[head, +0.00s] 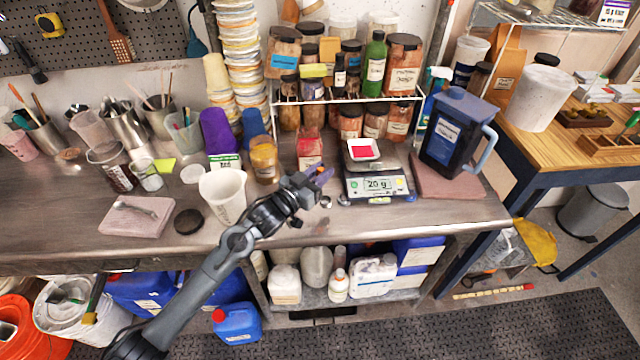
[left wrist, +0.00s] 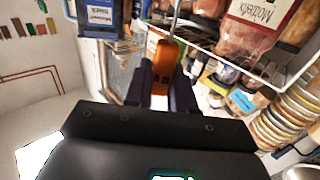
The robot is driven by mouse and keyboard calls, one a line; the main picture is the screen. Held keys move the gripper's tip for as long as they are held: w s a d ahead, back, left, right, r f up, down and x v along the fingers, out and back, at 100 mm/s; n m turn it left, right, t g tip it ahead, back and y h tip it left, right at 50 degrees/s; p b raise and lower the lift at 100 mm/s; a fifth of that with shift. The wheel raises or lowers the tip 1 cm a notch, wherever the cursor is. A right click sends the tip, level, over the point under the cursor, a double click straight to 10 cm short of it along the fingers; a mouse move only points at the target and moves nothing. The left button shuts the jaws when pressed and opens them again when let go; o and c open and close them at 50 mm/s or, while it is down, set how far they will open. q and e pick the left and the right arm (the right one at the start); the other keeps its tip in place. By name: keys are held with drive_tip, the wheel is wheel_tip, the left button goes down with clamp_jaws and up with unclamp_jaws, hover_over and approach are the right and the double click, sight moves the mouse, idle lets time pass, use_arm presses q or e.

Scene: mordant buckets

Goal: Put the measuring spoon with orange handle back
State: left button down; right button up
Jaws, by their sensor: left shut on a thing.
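The orange handle (left wrist: 166,62) of the measuring spoon is between the two dark fingers of my left gripper (left wrist: 166,88) in the left wrist view. A thin metal shaft runs up from the handle to the top edge, and the spoon's bowl is not visible. In the head view my left gripper (head: 318,178) is above the steel bench, in front of the scale and the jars. The handle is too small to make out clearly there. My right gripper is not in view.
A scale (head: 378,186) with a white tray, a dark blue jug (head: 447,140) and a white beaker (head: 224,196) stand near the gripper. A wire shelf (head: 345,99) with jars is behind. Small round metal pieces lie on the bench.

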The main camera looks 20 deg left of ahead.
use_arm(q)
drive_tip(key=shift+f+b, duration=0.35)
drive_tip(key=shift+f, duration=1.8)
drive_tip(key=c, duration=1)
unclamp_jaws()
drive_tip(key=shift+o, duration=0.2)
